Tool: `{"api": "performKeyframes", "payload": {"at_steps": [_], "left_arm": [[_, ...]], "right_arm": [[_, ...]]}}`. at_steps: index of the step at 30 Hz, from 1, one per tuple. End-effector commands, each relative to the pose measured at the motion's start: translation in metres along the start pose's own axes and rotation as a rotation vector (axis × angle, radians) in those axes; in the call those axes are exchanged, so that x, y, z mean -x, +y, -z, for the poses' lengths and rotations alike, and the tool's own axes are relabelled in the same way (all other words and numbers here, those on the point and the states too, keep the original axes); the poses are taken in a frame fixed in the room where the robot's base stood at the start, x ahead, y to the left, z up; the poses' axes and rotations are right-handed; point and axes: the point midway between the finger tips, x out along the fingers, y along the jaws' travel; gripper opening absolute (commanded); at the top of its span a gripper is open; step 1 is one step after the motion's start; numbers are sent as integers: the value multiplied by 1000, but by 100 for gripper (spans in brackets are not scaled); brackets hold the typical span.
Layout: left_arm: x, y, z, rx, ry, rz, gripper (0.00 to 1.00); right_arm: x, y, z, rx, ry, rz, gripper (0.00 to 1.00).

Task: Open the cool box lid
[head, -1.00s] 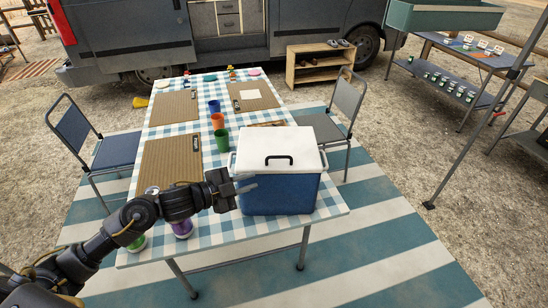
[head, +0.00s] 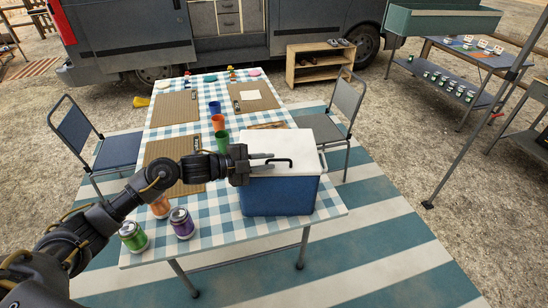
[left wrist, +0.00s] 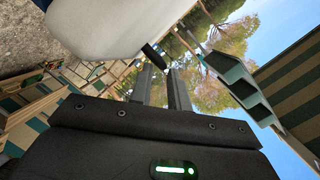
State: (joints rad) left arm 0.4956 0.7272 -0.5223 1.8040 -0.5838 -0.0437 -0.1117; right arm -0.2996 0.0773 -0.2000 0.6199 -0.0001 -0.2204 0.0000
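The blue cool box (head: 280,196) stands on the near right part of the table. Its white lid (head: 285,143) lies closed on top and carries a black handle (head: 287,163). My left gripper (head: 268,161) reaches over the lid from the left, with its fingers pointing at the handle. In the left wrist view the fingers (left wrist: 164,88) are apart, with a gap between them. The handle (left wrist: 154,57) shows just beyond the fingertips, and the pale lid (left wrist: 120,25) is above it. I cannot tell whether a finger touches the handle. My right gripper is not in view.
The checked table (head: 215,226) holds green, purple and orange cans at its near left, several cups (head: 217,122) and woven mats. Chairs (head: 95,140) stand at both sides. A van (head: 130,40) and low shelf (head: 315,65) are behind.

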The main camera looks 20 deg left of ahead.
Motion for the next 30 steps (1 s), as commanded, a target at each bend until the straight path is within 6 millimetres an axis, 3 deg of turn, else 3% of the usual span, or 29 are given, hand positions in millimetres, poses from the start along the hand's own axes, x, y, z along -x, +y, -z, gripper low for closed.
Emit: {"api": "performKeyframes", "payload": {"at_steps": [3,9,17,22,30], "left_arm": [[-16,-2,1,1,0,2,18],[-30,0,0,0,0,0,18],[-31,0,0,-1,-1,0,18],[-31,0,0,0,-1,0,0],[-30,0,0,0,-1,0,0]], "right_arm": [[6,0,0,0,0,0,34],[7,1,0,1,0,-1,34],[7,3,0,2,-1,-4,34],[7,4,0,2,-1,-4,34],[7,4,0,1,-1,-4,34]]}}
